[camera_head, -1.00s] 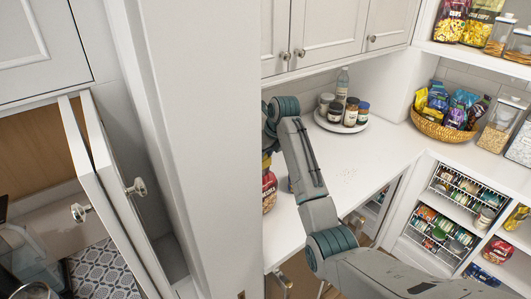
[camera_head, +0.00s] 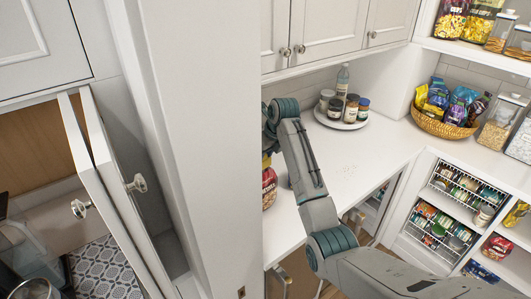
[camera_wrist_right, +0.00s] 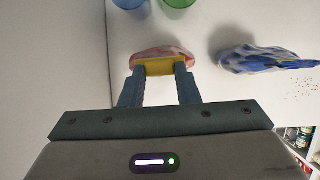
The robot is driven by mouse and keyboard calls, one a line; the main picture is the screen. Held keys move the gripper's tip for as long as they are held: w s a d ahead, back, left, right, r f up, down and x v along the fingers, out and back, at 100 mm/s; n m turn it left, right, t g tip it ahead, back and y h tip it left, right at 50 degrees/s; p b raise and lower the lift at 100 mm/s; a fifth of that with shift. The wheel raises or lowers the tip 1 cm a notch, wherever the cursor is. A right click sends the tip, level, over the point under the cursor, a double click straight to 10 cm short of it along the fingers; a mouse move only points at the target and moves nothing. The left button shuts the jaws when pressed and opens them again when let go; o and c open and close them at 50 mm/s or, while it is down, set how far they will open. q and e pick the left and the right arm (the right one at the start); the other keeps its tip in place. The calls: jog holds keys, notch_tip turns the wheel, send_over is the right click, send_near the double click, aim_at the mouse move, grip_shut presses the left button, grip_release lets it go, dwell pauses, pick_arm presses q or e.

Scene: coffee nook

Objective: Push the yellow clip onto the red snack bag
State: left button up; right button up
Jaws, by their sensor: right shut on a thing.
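The yellow clip (camera_wrist_right: 160,67) is between the two blue fingertips of my right gripper (camera_wrist_right: 159,72), which is shut on it. The red snack bag (camera_wrist_right: 165,51) shows just beyond the clip in the right wrist view, partly covered by it. I cannot tell whether the clip is on the bag's edge or only against it. In the head view part of the red bag (camera_head: 269,187) shows on the white counter, cut off by the pale upright panel. That panel hides my right gripper's fingers there. My left gripper is not in view.
A blue-and-white bag (camera_wrist_right: 268,58) lies right of the red one. Blue (camera_wrist_right: 130,3) and green (camera_wrist_right: 177,3) round things stand beyond. A tray of jars (camera_head: 343,122) and a basket of snacks (camera_head: 443,127) stand further along the counter. The pale panel (camera_head: 210,150) stands close left.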

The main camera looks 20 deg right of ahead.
jog(key=o, duration=1)
jog(key=v, duration=1.1)
jog(key=shift+w+f, duration=0.1)
jog(key=shift+f, duration=0.05)
